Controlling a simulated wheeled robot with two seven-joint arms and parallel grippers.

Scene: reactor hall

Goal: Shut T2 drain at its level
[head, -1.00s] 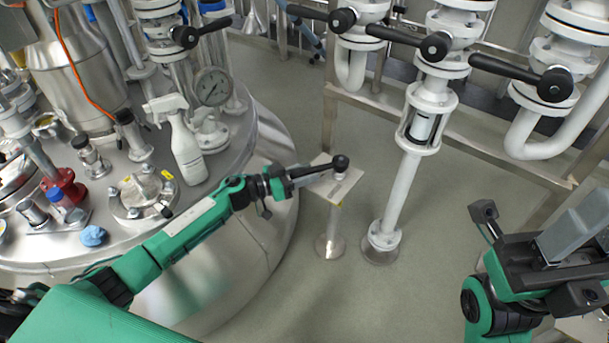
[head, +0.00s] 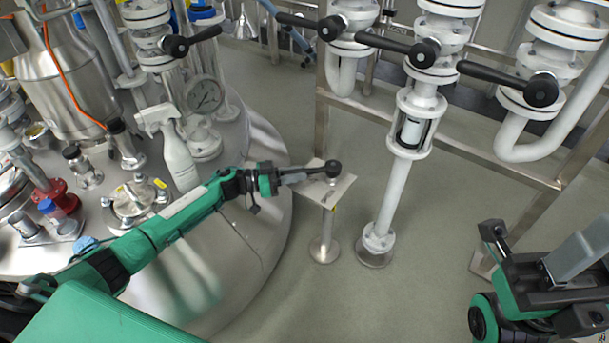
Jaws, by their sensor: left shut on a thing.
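My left gripper (head: 283,178) is shut on a black lever (head: 306,174), seen in the head view near the middle. The jaws hide the bar's far end. No readable tag shows which drain this is. My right gripper (head: 500,240) is at the lower right, away from any lever; its jaw opening is not clear.
The steel vessel (head: 225,265) lies under my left arm, with a white spray bottle (head: 177,155) and a gauge (head: 205,95) on top. White pipes with black levers (head: 392,46) stand behind on a steel frame (head: 455,150).

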